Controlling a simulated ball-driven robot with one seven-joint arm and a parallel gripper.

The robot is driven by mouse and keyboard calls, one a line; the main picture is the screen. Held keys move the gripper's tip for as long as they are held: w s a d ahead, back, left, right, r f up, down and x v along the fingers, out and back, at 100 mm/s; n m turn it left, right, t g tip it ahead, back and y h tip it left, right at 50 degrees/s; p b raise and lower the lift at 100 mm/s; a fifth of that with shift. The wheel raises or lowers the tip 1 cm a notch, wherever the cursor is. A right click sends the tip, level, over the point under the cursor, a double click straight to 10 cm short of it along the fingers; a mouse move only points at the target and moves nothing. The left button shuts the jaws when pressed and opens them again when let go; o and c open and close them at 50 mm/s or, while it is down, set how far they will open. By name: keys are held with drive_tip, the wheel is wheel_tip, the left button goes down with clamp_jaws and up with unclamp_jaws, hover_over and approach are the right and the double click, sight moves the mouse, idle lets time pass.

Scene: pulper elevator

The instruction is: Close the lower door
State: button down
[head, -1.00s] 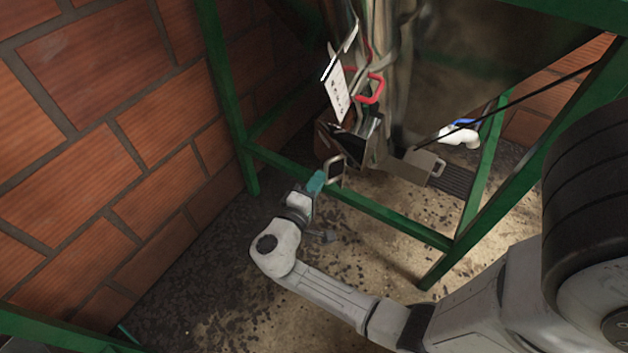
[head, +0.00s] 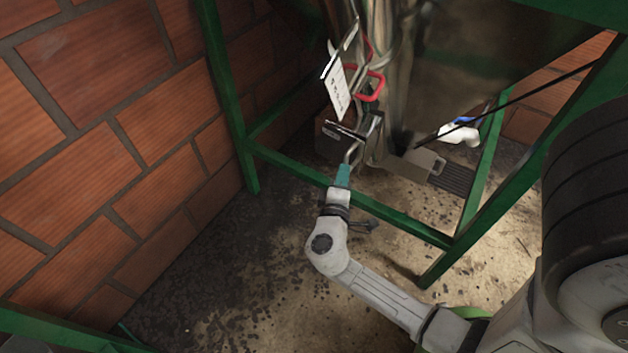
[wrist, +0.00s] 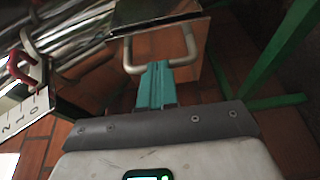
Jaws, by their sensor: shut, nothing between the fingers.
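The lower door, a metal plate (head: 343,131), shows nearly edge-on at the foot of the shiny vertical pipe in the head view. Its bent silver handle (head: 354,150) hangs below it. In the wrist view the plate (wrist: 155,14) is at the top, with its U-shaped handle (wrist: 190,45) below. My gripper (head: 345,168), with teal fingers, is shut and empty, its tips at the handle. In the wrist view my gripper (wrist: 156,68) overlaps the inside of the handle's U. I cannot tell whether they touch. The opening behind the door is mostly hidden.
A white labelled plate (head: 337,92) and a red handle (head: 372,87) are above the door. A green frame bar (head: 400,220) crosses below it. A brick wall (head: 90,130) stands left. A white pipe with a blue valve (head: 460,132) is right. The dirty floor (head: 200,300) is open.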

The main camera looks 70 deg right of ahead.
drive_tip(key=shift+s+d, duration=0.45)
drive_tip(key=shift+d, duration=0.15)
